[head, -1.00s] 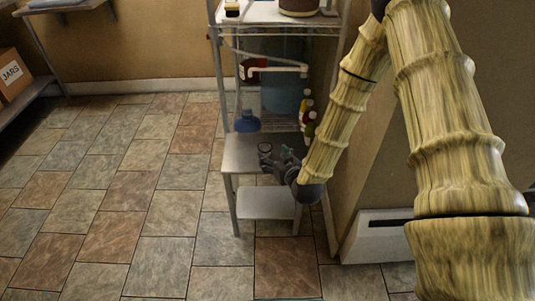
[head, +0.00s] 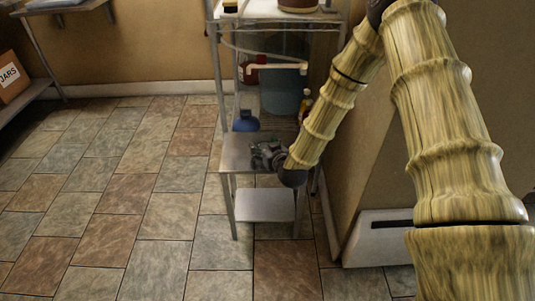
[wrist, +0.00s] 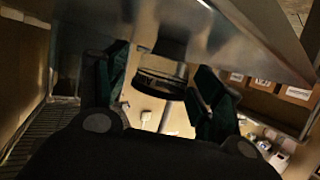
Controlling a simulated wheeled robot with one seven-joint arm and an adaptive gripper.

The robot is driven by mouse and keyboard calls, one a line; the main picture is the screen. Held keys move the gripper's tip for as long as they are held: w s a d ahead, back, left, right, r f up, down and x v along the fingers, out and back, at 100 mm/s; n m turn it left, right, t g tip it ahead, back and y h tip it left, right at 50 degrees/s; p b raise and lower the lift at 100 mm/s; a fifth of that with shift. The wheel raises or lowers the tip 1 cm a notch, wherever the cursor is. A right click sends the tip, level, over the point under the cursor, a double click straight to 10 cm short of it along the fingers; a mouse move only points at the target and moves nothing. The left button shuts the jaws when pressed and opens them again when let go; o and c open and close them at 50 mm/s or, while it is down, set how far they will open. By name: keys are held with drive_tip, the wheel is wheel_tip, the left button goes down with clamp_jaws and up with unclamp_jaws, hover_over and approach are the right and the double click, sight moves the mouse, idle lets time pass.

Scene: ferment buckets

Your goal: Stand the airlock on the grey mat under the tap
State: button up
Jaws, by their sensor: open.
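My gripper (head: 266,154) is over the grey metal middle shelf (head: 235,157) of the rack in the head view. In the wrist view its two dark green fingers (wrist: 157,90) are spread apart. A round, dark-rimmed piece (wrist: 160,86) shows between them, below a dark cylinder (wrist: 172,42); I cannot tell whether either is the airlock, or whether a finger touches it. A white pipe with a bent end (head: 276,68), perhaps the tap, crosses the rack above the shelf. I cannot make out a separate grey mat; my gripper covers part of the shelf.
A blue vessel (head: 246,122) stands at the back of the shelf, left of my gripper. A bottle (head: 305,106) stands at the right, close to my arm. A large teal container (head: 287,85) is behind. The lower shelf (head: 266,205) looks empty. Tiled floor at left is clear.

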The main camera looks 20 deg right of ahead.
drive_tip(key=c, duration=1)
drive_tip(key=shift+r, duration=0.15)
